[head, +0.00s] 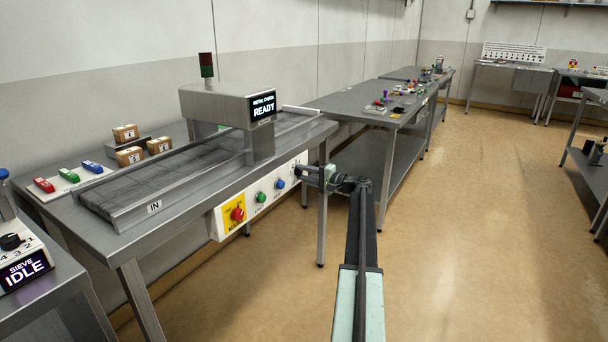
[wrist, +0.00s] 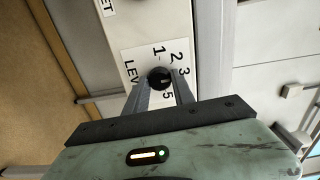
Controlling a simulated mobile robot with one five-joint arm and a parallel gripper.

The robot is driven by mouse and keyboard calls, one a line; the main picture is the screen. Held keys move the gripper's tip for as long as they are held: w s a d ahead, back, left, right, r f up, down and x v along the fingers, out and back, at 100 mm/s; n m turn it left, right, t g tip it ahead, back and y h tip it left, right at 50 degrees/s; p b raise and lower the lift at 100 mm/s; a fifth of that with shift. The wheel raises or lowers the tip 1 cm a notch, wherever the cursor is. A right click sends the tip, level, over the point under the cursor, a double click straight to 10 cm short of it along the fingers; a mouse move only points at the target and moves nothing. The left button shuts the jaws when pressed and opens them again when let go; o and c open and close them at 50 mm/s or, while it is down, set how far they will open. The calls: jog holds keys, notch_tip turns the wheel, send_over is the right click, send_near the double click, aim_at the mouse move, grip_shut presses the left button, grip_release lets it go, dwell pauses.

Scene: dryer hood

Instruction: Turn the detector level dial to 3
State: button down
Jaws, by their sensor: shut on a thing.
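The level dial (wrist: 159,75) is a small black round knob on a white plate (wrist: 133,66) in the wrist view. Printed numbers 1, 2, 3 and 5 show around it, and the label "LEV" is partly covered. My gripper (wrist: 161,84) is shut on the dial, one grey finger on each side. I cannot tell which number the dial's mark points to. In the head view my gripper (head: 308,173) is at the right end of the metal checker's white front panel (head: 250,206), and it largely hides the dial there.
Above is a conveyor with a hood whose display (head: 262,106) reads "METAL CHECK READY". The floor (head: 455,215) to the right is clear.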

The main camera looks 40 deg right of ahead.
dwell(0.6)
jog(key=c, duration=1.1)
grip_release()
jog(key=shift+o, duration=0.2)
jog(key=v, duration=0.8)
